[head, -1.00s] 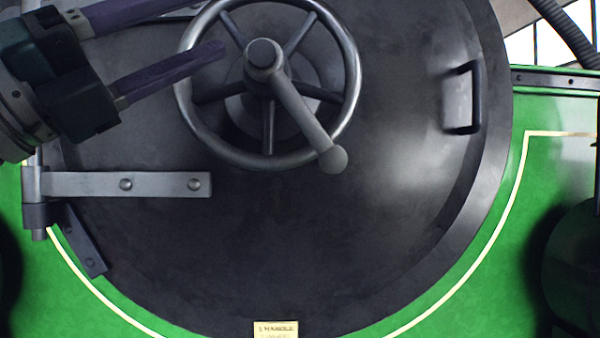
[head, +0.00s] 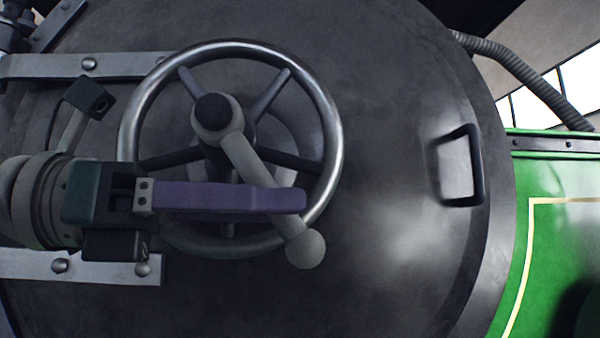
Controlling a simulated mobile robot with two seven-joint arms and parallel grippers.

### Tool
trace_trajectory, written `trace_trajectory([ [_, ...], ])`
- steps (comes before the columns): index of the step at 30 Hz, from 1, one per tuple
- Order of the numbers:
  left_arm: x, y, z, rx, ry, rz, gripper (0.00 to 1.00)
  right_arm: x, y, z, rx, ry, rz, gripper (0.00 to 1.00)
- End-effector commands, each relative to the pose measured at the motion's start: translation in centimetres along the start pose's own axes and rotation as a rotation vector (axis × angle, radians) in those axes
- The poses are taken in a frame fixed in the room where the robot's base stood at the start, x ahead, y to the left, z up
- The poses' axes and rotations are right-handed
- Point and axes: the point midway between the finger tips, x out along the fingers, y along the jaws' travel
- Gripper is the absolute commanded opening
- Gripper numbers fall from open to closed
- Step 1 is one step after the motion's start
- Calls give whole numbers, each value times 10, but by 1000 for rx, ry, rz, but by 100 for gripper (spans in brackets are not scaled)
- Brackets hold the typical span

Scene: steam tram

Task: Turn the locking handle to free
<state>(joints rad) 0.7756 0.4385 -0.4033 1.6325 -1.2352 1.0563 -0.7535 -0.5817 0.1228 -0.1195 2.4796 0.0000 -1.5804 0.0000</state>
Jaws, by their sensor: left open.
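The locking handle (head: 248,160) is a grey lever with a round ball end (head: 305,249). It runs from the dark central hub down and to the right, in front of a spoked metal handwheel (head: 328,112) on the round black door. My left gripper (head: 296,199) comes in level from the left and is open. The other finger is hidden, and I cannot tell whether the finger touches the handle. My right gripper is not in view.
Hinge straps (head: 120,66) cross the door (head: 385,255) at the left. A black grab handle (head: 476,165) stands out at the right. A ribbed hose (head: 530,80) and green bodywork (head: 565,240) lie beyond the door's edge. The door between wheel and grab handle is clear.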

Motion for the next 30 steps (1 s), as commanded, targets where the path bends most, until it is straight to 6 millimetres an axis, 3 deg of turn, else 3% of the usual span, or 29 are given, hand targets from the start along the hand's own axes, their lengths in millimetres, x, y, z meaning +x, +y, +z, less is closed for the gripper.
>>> trace_trajectory([
  [1,10,-2,9,-4,-3,-4,55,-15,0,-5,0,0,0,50],
  [7,38,0,5,-3,-3,-1,55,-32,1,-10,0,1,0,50],
  [19,47,0,0,0,-2,1,54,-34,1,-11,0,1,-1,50],
  [30,47,0,0,-1,-2,1,12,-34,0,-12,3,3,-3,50],
])
